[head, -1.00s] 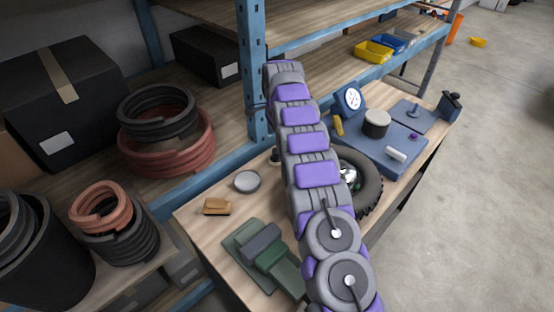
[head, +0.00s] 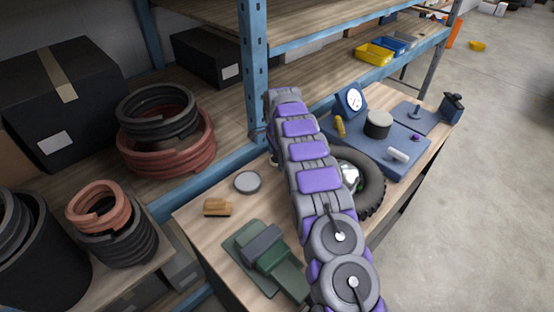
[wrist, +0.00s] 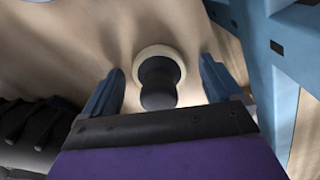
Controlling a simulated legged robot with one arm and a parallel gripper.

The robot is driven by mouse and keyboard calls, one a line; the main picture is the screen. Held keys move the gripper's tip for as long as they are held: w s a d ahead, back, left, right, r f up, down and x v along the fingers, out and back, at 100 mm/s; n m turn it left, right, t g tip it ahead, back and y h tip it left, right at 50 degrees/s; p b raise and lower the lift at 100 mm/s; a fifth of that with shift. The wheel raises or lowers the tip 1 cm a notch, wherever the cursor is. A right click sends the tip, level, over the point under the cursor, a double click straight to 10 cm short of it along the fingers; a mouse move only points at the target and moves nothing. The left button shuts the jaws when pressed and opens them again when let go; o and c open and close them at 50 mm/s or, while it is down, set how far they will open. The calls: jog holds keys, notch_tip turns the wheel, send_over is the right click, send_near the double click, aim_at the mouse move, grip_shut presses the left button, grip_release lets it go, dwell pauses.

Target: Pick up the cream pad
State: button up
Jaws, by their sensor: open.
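In the wrist view, the cream pad (wrist: 158,52) is a pale round disc with a black rounded knob (wrist: 158,85) on it. It rests on the wooden bench top (wrist: 60,40). My gripper (wrist: 160,66) is open, with one blue finger on each side of the knob and visible gaps on both sides. I cannot tell how far down the fingers reach. In the head view, my arm hides my gripper and most or all of the pad.
A blue shelf post (head: 253,70) stands close beside my arm; blue framing (wrist: 250,45) is right of my gripper. A black tyre (head: 372,188) lies right of my arm. A grey round lid (head: 248,182), tan block (head: 217,207) and green piece (head: 275,260) lie to the left.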

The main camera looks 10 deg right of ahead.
jog(key=c, duration=1.1)
jog(key=shift+c, duration=0.2)
jog(key=shift+r, duration=0.1)
jog(key=shift+r+p, duration=0.95)
jog(key=shift+r, duration=4)
jog(key=o, duration=0.5)
jog(key=c, duration=0.4)
